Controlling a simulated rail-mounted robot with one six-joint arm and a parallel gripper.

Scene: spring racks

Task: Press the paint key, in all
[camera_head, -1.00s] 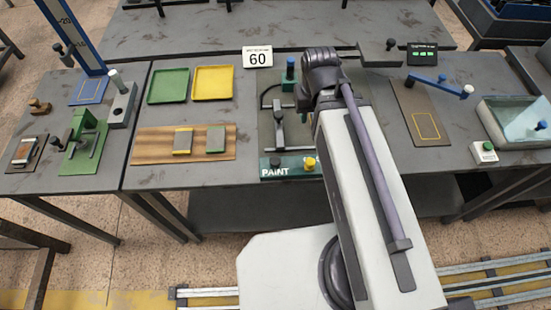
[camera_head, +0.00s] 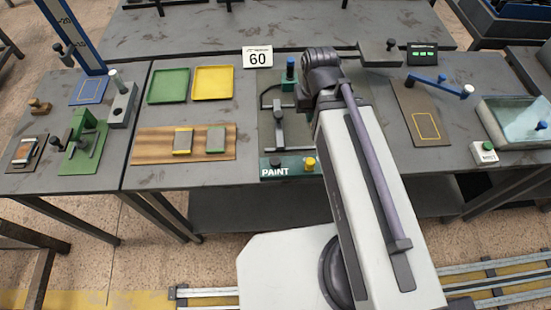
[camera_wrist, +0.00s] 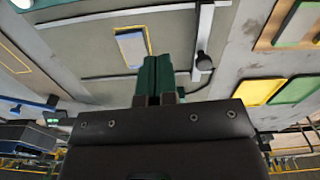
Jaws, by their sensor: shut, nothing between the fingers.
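A dark green panel lettered PAINT (camera_head: 291,171) lies at the front edge of the middle table in the head view. It carries a black knob (camera_head: 275,162) and a yellow knob (camera_head: 309,163). The panel does not show in the wrist view. My gripper (camera_wrist: 154,66) shows in the wrist view as two green fingers shut together, with nothing between them. It is over the fixture behind the panel; my arm hides it in the head view.
The fixture has a grey bar (camera_head: 280,125) and a black-knobbed handle (camera_wrist: 203,62) close to my fingers. A wooden board (camera_head: 145,145) with two plates, a green tray (camera_head: 168,86) and a yellow tray (camera_head: 213,82) lie to the left. A sign reads 60 (camera_head: 257,57).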

